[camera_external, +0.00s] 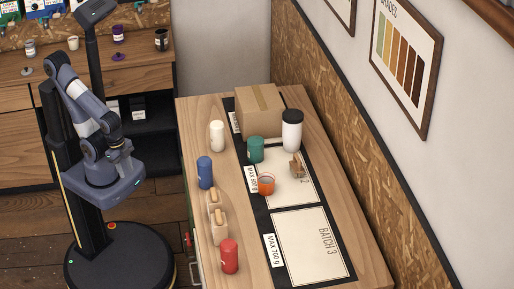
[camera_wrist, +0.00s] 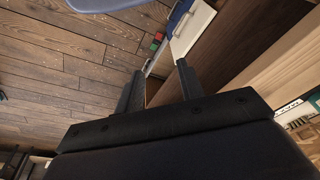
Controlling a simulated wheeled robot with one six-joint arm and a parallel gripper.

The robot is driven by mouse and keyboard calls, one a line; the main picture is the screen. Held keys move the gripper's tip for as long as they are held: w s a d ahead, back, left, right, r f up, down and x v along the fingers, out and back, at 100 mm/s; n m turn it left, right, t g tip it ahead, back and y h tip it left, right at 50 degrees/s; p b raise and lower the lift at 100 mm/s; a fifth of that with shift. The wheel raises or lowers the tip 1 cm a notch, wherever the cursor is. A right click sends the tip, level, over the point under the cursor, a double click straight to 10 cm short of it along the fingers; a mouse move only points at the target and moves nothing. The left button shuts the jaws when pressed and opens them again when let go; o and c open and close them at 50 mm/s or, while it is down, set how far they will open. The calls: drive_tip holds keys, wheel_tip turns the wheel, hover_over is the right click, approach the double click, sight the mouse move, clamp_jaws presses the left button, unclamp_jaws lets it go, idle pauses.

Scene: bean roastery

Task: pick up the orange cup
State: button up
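The orange cup (camera_external: 266,185) stands upright on the wooden table, on the dark strip at the left edge of the middle white mat. My gripper (camera_external: 124,148) is to the left of the table, apart from the cup. In the wrist view my gripper (camera_wrist: 158,88) has its two fingers spread apart with nothing between them. The floor and the side of a cabinet show beyond the fingers; the orange cup is not in the wrist view.
Close to the cup are a green canister (camera_external: 256,150), a small brown item (camera_external: 296,167) and a white jar with black lid (camera_external: 292,131). A cardboard box (camera_external: 259,110) stands behind. A blue canister (camera_external: 205,172) and red canister (camera_external: 229,256) line the left edge. The Batch 3 mat (camera_external: 310,245) is clear.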

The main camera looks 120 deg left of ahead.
drive_tip(key=shift+o, duration=0.4)
drive_tip(key=shift+s, duration=0.1)
drive_tip(key=o, duration=1)
drive_tip(key=shift+f, duration=0.1)
drive_tip(key=shift+o, duration=0.2)
drive_tip(key=w+a+r+n+p, duration=0.1)
drive_tip(key=w+a+r, duration=0.25)
drive_tip(key=w, duration=0.55)
drive_tip(key=w+a+r+n+p, duration=0.1)
drive_tip(key=w+a+r+n, duration=0.2)
drive_tip(key=w, duration=0.6)
drive_tip(key=w+a+r, duration=0.3)
drive_tip(key=w+r, duration=0.2)
drive_tip(key=w, duration=0.4)
drive_tip(key=n+y+p, duration=0.2)
drive_tip(key=n+p, duration=0.1)
drive_tip(key=n, duration=0.2)
hover_over(267, 182)
drive_tip(key=w+d, duration=0.1)
drive_tip(key=d, duration=0.2)
wheel_tip(267, 182, down, 11)
drive_tip(key=shift+r, duration=0.1)
drive_tip(key=shift+s+p+x, duration=0.15)
drive_tip(key=shift+p+x, duration=0.45)
drive_tip(key=shift+x, duration=0.8)
drive_tip(key=shift+s+p+x, duration=0.15)
drive_tip(key=shift+p+x, duration=0.45)
drive_tip(key=shift+x, duration=0.75)
